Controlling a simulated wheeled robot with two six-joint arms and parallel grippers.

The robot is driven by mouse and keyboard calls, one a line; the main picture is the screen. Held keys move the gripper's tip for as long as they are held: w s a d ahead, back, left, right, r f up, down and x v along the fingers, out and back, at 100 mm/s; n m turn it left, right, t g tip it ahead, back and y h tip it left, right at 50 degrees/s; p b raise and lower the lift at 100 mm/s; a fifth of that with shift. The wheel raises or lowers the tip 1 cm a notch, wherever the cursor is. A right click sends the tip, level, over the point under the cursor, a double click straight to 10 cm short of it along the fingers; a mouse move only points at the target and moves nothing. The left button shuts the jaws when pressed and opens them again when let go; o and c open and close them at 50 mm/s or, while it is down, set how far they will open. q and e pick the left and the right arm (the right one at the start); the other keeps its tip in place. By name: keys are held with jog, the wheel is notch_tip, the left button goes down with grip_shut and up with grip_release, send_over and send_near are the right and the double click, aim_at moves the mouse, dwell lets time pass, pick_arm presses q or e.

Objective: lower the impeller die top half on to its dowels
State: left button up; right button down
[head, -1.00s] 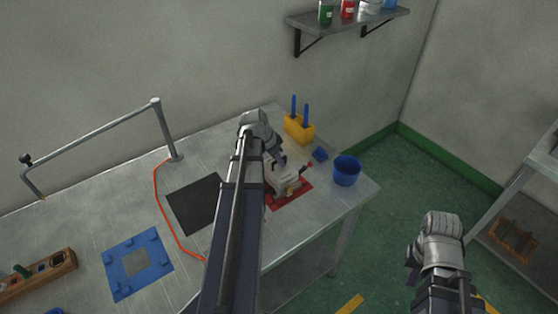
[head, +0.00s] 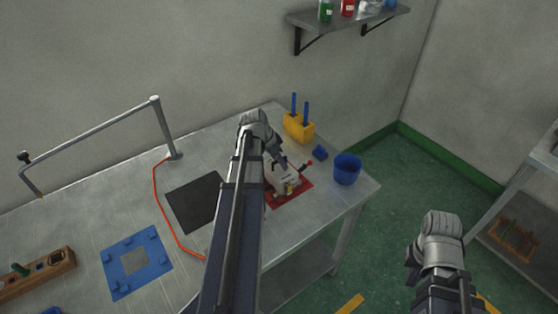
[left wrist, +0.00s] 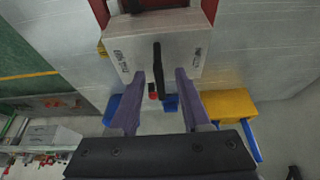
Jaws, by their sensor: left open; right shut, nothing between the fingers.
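The impeller die (head: 284,179) is a pale grey block on a red plate (head: 303,190) near the bench's right end. Its top half (left wrist: 185,45) shows in the left wrist view as a pale block with dark markings on its sides. A dark bar (left wrist: 157,58) runs across it. My left gripper (head: 279,161) is over the die. In the left wrist view its open fingers (left wrist: 160,80) stand on either side of the bar, apart from it. The dowels and the seam between the halves are hidden. My right gripper (head: 411,262) is shut and empty, off the bench at right.
A yellow block with blue pegs (head: 299,128), a small blue piece (head: 320,153) and a blue cup (head: 346,170) stand close to the die. A black mat (head: 197,202), orange cord (head: 160,213) and blue fixture plate (head: 137,263) lie left. A bent rail (head: 95,131) rises behind.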

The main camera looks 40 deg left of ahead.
aim_at(272, 171)
pick_arm(q)
jog(key=p+v, duration=0.7)
jog(key=shift+s+r, duration=0.15)
jog(key=shift+r, duration=0.2)
jog(key=shift+a, duration=0.1)
dwell(0.4)
